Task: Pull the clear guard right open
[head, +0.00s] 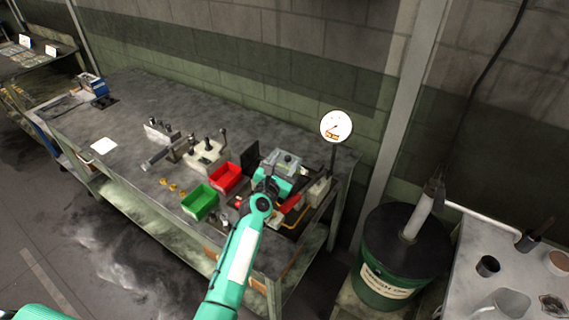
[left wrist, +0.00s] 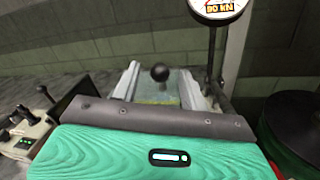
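The small press (head: 284,162) stands at the right end of the bench, partly hidden behind my left gripper. In the left wrist view, the clear guard (left wrist: 146,88) appears as a see-through panel between two pale metal rails, with a black ball knob (left wrist: 160,72) in front of it. My left gripper (head: 268,183) is right at the front of the press. Its fingers are too small to read in the head view and hidden behind its own body in the wrist view. I cannot tell if it touches the knob. My right gripper is not in view.
A round gauge (head: 336,126) stands on a post right of the press. Red (head: 226,177) and green (head: 200,202) bins sit to the left. A dark green drum (head: 402,255) stands off the bench's right end.

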